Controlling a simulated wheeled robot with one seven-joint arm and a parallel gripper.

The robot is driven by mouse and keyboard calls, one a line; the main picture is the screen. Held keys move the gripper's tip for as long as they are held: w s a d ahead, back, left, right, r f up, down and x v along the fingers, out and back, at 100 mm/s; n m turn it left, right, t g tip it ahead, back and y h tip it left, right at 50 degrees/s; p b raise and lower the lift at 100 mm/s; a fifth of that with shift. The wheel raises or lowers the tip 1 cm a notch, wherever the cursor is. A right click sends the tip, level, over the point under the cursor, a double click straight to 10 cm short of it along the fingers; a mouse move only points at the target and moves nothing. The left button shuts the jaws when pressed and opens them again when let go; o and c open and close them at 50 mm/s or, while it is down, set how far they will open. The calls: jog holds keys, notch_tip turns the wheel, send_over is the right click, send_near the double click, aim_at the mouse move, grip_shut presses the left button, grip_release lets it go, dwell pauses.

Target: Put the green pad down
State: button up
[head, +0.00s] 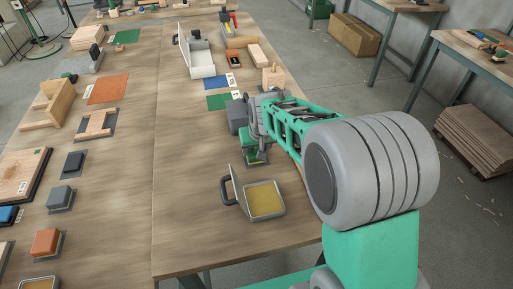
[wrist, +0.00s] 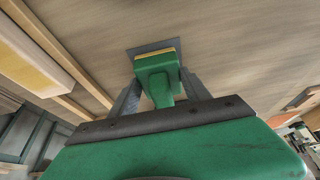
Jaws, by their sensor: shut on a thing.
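My gripper (wrist: 159,88) is shut on the green pad (wrist: 157,68), with one grey finger on each side of it. The pad has a green handle and body and a thin yellow layer at its far end. A dark grey square plate (wrist: 135,51) lies on the table just beyond the pad, and the pad covers much of it. I cannot tell whether the pad touches the plate. In the head view the pad (head: 252,154) shows small and low over the table, partly hidden by my arm and gripper.
An open tray with a yellow filling (head: 265,201) and raised lid stands in front of the pad. Blue (head: 214,82) and green (head: 220,101) mats lie behind. An orange block (head: 46,242) and grey blocks are at left. The table between is clear.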

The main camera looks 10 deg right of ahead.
jog(key=o, duration=1.5)
jog(key=shift+o, duration=0.2)
jog(key=shift+s+r, duration=0.15)
jog(key=shift+r, duration=0.4)
jog(key=v, duration=1.1)
jog(key=shift+g, duration=0.7)
jog(key=s+f, duration=0.1)
jog(key=s, duration=0.4)
jog(key=s+f, duration=0.2)
jog(key=s, duration=0.4)
jog(key=s+f, duration=0.2)
jog(key=s, duration=0.3)
jog(key=shift+s+a+f, duration=0.1)
jog(key=shift+s, duration=0.2)
